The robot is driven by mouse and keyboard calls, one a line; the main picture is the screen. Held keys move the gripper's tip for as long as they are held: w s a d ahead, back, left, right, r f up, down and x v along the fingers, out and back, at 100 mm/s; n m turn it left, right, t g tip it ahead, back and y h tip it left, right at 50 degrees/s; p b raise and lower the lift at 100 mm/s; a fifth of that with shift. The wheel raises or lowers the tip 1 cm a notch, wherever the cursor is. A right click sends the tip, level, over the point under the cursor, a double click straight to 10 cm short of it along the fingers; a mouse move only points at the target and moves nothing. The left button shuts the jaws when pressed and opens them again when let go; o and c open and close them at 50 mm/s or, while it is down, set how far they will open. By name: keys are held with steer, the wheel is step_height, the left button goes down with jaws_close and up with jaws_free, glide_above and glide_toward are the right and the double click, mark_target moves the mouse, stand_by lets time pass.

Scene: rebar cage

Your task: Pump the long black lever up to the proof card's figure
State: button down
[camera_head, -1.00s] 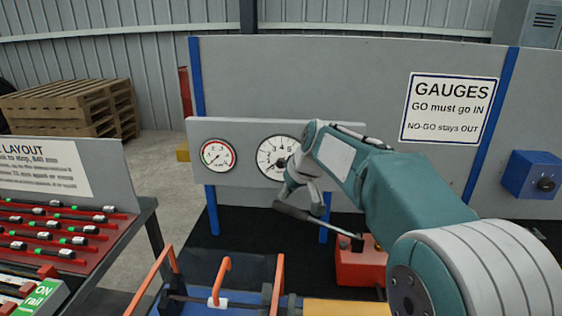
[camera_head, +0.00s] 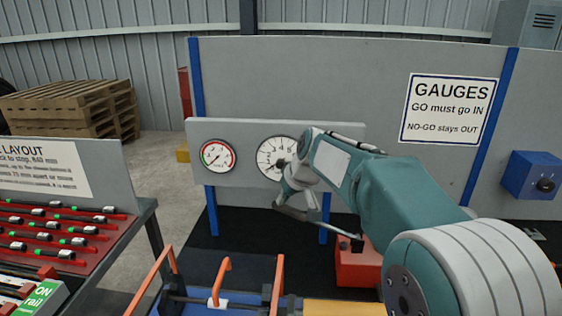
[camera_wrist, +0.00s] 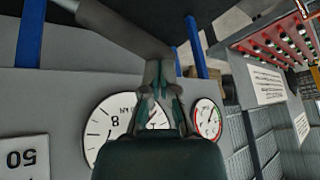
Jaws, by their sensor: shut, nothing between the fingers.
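The long black lever (camera_head: 335,230) slants up to the left from the red pump body (camera_head: 355,268). It also crosses the top of the wrist view (camera_wrist: 125,28), with its end near my fingers. My gripper (camera_head: 285,199) is shut and empty at the lever's raised end; its fingers also show in the wrist view (camera_wrist: 160,72). They look close to or against the lever; contact is not clear. The large white dial (camera_head: 270,155) is partly behind my gripper and its needle is hard to read. A white card (camera_wrist: 24,162) shows 50, upside down, in the wrist view.
A small red-and-green-rimmed gauge (camera_head: 217,156) sits left of the dial on the grey panel (camera_head: 240,178). Orange hooped bars (camera_head: 277,285) rise in front. A sloped red rack (camera_head: 60,235) stands at left. A blue box (camera_head: 531,175) is on the right wall.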

steer(key=shift+a+f, duration=0.25)
steer(key=shift+f, duration=0.45)
steer(key=shift+a+f, duration=0.25)
steer(key=shift+f, duration=0.3)
steer(key=shift+a+f, duration=0.25)
steer(key=shift+f, duration=0.4)
steer(key=shift+a+f, duration=0.15)
steer(key=shift+f, duration=0.65)
